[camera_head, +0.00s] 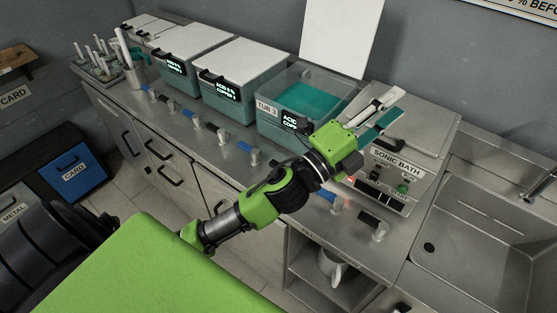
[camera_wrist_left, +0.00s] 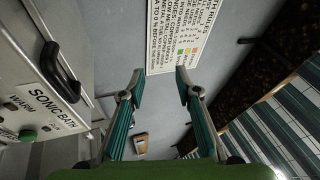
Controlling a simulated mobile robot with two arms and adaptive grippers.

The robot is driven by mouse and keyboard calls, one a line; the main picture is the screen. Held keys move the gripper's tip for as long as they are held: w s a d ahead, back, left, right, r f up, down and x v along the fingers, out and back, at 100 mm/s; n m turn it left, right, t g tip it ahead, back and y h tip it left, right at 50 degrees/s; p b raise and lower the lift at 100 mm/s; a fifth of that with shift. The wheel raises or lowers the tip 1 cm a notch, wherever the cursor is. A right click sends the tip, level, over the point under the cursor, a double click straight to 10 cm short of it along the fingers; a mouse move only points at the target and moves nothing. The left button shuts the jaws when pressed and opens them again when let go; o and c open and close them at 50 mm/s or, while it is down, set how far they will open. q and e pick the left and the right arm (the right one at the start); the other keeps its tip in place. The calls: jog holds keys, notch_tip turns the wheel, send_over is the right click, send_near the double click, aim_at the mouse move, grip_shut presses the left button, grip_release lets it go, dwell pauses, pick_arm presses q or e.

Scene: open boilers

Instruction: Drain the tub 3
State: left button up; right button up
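Tub 3 (camera_head: 267,125) is a clear-walled tub on the steel counter in the head view, with teal liquid (camera_head: 308,100) inside. Its white lid (camera_head: 341,35) stands raised behind it. A tap with a blue handle (camera_head: 250,152) sits on the counter in front of the tub's left side. My left gripper (camera_head: 396,104) is to the right of tub 3, above the sonic bath, and its arm hides part of the tub's front. In the left wrist view the left gripper (camera_wrist_left: 160,74) is open, with nothing between its fingers. My right gripper is not in view.
Two closed acid tubs (camera_head: 240,65) (camera_head: 190,48) stand left of tub 3. The sonic bath (camera_head: 395,175) is at its right, then a steel sink (camera_head: 475,235). More taps (camera_head: 197,118) line the counter's front. A wall sign (camera_wrist_left: 180,35) shows in the wrist view.

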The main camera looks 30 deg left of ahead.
pick_arm(q)
jog(key=s+d+r+m+g+h, duration=0.35)
jog(key=d+m+g+h, duration=0.45)
jog(key=m, duration=0.6)
jog(key=m+g+y, duration=1.2)
jog(key=m+y, duration=0.5)
jog(key=m, duration=0.2)
send_over(279, 165)
notch_tip(279, 165, down, 16)
notch_tip(279, 165, down, 12)
jog(key=p, duration=0.4)
jog(key=shift+s+f+p, duration=0.1)
jog(key=shift+f+p, duration=0.05)
jog(key=shift+p, duration=0.15)
jog(key=shift+a+f, duration=0.1)
jog(key=shift+f, duration=0.55)
grip_shut()
